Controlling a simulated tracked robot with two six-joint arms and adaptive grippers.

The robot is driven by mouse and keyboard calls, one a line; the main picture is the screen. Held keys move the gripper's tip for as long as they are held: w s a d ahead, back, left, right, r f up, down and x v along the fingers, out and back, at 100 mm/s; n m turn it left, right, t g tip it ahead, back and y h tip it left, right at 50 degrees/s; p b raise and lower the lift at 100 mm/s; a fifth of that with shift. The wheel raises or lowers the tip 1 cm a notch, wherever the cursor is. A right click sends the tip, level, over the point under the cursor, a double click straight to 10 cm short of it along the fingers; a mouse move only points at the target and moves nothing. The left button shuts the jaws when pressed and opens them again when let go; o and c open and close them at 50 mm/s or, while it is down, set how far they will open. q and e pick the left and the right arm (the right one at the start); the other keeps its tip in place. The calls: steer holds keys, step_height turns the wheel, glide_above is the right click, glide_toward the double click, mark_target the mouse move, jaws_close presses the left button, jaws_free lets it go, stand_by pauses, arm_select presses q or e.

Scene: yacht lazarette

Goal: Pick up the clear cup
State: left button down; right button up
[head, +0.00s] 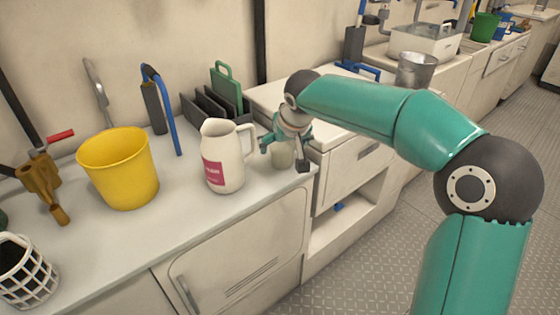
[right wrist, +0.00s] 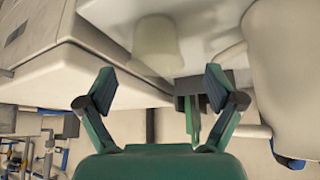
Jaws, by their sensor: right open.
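The clear cup (head: 281,157) stands on the pale counter, right of the white pitcher, and looks like a translucent, faintly greenish tumbler. My right gripper (head: 284,153) is open at the cup, its fingers on either side of it in the head view, partly covering it. In the right wrist view the cup (right wrist: 157,42) stands beyond the two spread fingertips of the right gripper (right wrist: 159,78), roughly centred between them. There the fingertips appear apart from the cup. My left gripper is not in view.
A white pitcher (head: 223,160) with a pink label stands close left of the cup. A yellow bucket (head: 120,168) is farther left. A dark rack (head: 212,112) stands behind the pitcher. A raised cabinet (head: 270,97) adjoins on the right. The counter's front edge is near.

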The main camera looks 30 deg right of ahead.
mark_target(282, 151)
steer(key=shift+d+b+x, duration=0.1)
steer(key=shift+b+x, duration=0.3)
steer(key=shift+x, duration=1)
steer(key=shift+d+b+x, duration=0.15)
steer(key=shift+b+x, duration=0.25)
steer(key=shift+x, duration=0.95)
steer(key=c, duration=1)
steer(key=shift+r, duration=0.1)
steer(key=shift+c, duration=0.2)
